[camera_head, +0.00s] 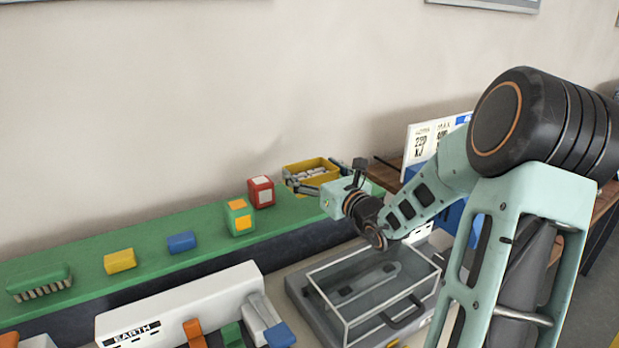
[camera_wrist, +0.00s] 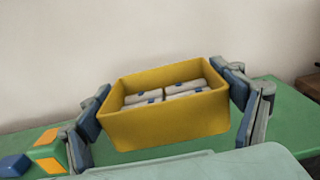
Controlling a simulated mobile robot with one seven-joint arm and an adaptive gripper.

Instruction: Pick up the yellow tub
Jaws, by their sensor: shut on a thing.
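The yellow tub (camera_wrist: 168,128) is an open-topped box with several white packets with blue marks inside. In the head view the tub (camera_head: 312,165) is at the far right end of the green shelf, beyond my gripper (camera_head: 305,183). In the wrist view my gripper (camera_wrist: 168,110) has one finger pad on each side of the tub, shut on it. The tub looks slightly tilted in the wrist view. I cannot tell whether its base is clear of the shelf.
The green shelf (camera_head: 160,232) holds a red box (camera_head: 261,191), a green-and-orange box (camera_head: 239,217), a blue block (camera_head: 182,242), a yellow block (camera_head: 120,260) and a green brush (camera_head: 38,281). A clear-lidded machine (camera_head: 375,290) and a white unit (camera_head: 180,305) stand in front. A wall is behind.

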